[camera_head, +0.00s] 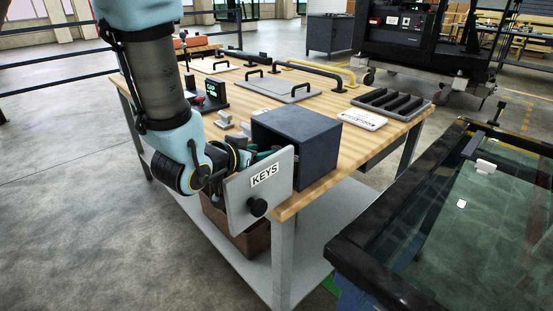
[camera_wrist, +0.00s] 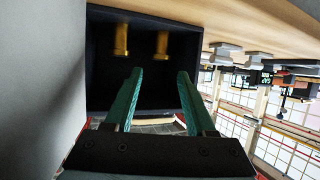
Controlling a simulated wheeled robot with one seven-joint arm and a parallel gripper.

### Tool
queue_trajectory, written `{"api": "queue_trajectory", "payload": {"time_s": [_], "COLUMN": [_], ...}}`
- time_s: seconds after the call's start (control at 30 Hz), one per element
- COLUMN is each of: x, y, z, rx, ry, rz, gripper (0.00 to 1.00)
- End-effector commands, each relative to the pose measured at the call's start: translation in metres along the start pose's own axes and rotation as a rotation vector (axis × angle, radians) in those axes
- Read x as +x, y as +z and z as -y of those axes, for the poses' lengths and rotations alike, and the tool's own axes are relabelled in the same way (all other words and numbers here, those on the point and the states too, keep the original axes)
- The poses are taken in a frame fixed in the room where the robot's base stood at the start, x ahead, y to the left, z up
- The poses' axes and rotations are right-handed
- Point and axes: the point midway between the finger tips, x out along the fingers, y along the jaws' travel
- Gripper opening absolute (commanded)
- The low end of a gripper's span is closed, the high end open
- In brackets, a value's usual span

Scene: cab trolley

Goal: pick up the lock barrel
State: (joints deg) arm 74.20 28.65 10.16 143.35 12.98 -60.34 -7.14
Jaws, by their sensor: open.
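Two brass-coloured cylindrical pieces show inside a dark box in the wrist view, one on the left (camera_wrist: 122,40) and one on the right (camera_wrist: 162,43). One may be the lock barrel; I cannot tell which. The box (camera_head: 297,139) sits at the near corner of the wooden table, with its grey door (camera_head: 262,185) labelled KEYS swung open. My gripper (camera_wrist: 160,72) is open, its two green fingers pointing into the box mouth. Nothing is between them, and the brass pieces lie farther in. In the head view the door partly hides my gripper and the box interior.
The wooden table (camera_head: 290,204) also bears small grey blocks (camera_head: 225,119), a labelled white tray (camera_head: 362,120), a black slotted tray (camera_head: 391,102) and a panel with handles (camera_head: 278,92). A glass-topped dark frame (camera_head: 470,215) stands close on the right. The open door flanks my gripper.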

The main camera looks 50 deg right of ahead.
Motion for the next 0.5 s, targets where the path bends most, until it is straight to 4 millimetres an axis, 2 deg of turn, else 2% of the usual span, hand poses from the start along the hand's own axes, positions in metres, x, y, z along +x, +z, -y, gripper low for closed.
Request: {"api": "queue_trajectory", "payload": {"time_s": [0.27, 0.5], "x": [0.028, 0.060], "y": [-0.002, -0.002], "z": [0.000, 0.001], "rx": [0.001, 0.001], "ry": [-0.001, -0.001], "rz": [0.002, 0.001], "gripper": [0.56, 0.56]}}
